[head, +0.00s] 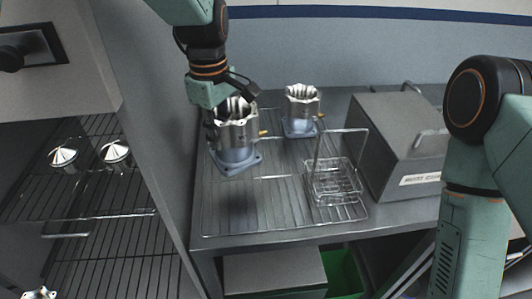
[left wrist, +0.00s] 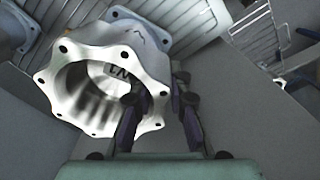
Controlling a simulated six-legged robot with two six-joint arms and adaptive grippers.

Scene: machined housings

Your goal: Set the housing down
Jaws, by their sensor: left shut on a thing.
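My left gripper (head: 212,122) is shut on a machined metal housing (head: 237,137) with a scalloped top flange, a blue-grey lower body and a brass fitting. The housing is upright and hangs over the left part of the wire rack (head: 275,205) on the bench, with a dark shadow on the rack below it. In the left wrist view, the gripper fingers (left wrist: 155,112) grip the wall of the housing (left wrist: 75,75), and its open bore faces the camera. My right arm shows at the right, but its gripper is out of view.
A second housing (head: 301,108) stands at the back of the rack. A wire basket (head: 335,182) stands on the rack's right side, beside a grey box (head: 398,145). The rack's front left is clear. An open cabinet with metal parts (head: 64,157) on wire shelves is at left.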

